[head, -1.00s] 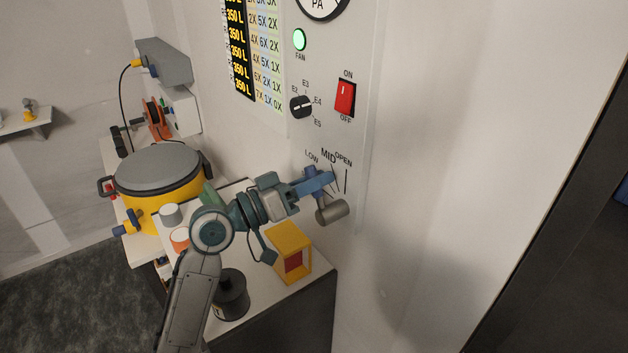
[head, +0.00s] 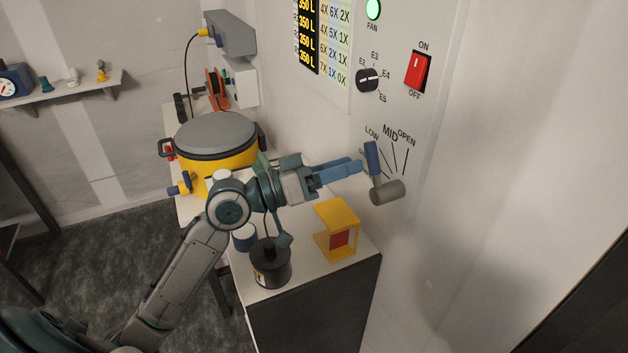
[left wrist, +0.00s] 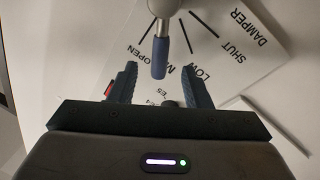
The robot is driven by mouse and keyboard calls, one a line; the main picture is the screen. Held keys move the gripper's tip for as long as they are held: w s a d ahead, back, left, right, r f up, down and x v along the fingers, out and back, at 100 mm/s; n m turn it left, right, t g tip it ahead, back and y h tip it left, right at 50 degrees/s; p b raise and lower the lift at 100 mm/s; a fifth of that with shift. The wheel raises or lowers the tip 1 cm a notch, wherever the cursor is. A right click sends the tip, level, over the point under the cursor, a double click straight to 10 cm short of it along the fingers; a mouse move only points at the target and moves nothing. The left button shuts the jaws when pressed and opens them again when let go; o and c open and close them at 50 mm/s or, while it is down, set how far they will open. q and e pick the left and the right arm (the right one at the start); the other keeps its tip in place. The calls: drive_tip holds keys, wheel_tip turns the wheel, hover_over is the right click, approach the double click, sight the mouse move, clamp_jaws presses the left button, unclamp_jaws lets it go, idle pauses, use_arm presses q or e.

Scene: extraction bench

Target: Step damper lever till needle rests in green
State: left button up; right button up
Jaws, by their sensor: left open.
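The damper lever has a grey round hub (head: 388,192) and a blue handle (head: 372,158) on the wall panel. Its handle points up near LOW in the head view. In the left wrist view the handle (left wrist: 160,57) overlaps the scale around MID, with LOW beside it. My left gripper (head: 360,167) is open, its fingertips just left of the handle in the head view. In the left wrist view the handle appears between the spread fingers (left wrist: 158,82), with no grip on it. My right gripper is not in view.
A red ON/OFF switch (head: 417,72), a black selector knob (head: 368,79) and a lit green FAN lamp (head: 373,9) are above the lever. Below my arm, a yellow frame (head: 337,229) and a black canister (head: 270,264) stand on the bench (head: 310,280).

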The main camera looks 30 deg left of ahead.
use_arm(q)
drive_tip(key=b+v, duration=0.1)
drive_tip(key=v, duration=0.4)
drive_tip(key=shift+b, duration=0.3)
idle(0.4)
